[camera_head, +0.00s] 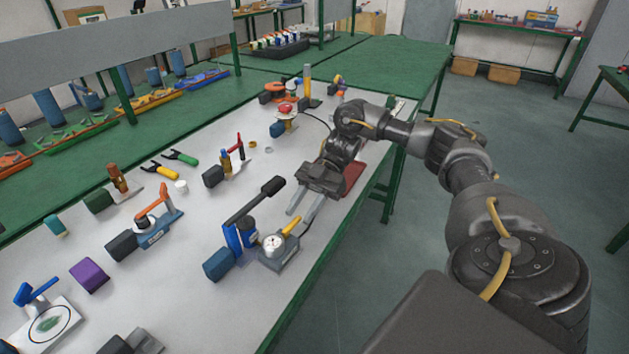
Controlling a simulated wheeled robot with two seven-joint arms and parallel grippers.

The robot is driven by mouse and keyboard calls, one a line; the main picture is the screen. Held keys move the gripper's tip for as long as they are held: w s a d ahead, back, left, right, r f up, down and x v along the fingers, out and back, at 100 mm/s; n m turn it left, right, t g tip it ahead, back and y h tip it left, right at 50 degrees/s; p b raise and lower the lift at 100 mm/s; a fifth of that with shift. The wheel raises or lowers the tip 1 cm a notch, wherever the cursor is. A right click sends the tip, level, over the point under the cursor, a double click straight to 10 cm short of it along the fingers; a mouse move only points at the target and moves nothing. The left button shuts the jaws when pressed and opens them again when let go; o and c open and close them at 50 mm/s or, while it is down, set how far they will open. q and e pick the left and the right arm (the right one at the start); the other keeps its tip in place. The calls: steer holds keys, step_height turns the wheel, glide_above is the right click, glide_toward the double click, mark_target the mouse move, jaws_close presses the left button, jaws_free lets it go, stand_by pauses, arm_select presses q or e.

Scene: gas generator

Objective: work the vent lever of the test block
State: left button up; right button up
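A grey block with a round white gauge (274,244) stands near the front edge of the white bench top, and I take it to be the test block. A yellow lever (291,227) sticks up from it, slanting up to the right. My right gripper (303,207) reaches in from the right, above and just beyond the lever. Its two fingers are apart, pointing down toward the lever, with nothing seen between them. I cannot tell whether a finger touches the lever. My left gripper is not in view.
A blue hand pump (233,238) with a long black handle (254,201) stands close left of the block. Several fittings and tools spread over the white bench (190,235). The aisle floor (345,275) is clear.

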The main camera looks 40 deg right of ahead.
mark_target(296, 218)
steer(key=shift+w+d+r, duration=0.2)
steer(key=shift+d+r, duration=0.1)
steer(key=shift+d, duration=0.35)
steer(key=shift+v, duration=0.8)
steer(key=shift+d+r, duration=0.15)
steer(key=shift+d, duration=0.05)
steer(key=shift+v, duration=0.8)
steer(key=shift+w+d+r+p, duration=0.1)
steer(key=shift+d+r+p, duration=0.05)
steer(key=shift+d+p, duration=0.25)
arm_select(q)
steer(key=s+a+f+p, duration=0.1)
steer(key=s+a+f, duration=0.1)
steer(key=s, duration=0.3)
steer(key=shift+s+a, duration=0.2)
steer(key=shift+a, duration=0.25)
arm_select(e)
steer(key=shift+v, duration=2.25)
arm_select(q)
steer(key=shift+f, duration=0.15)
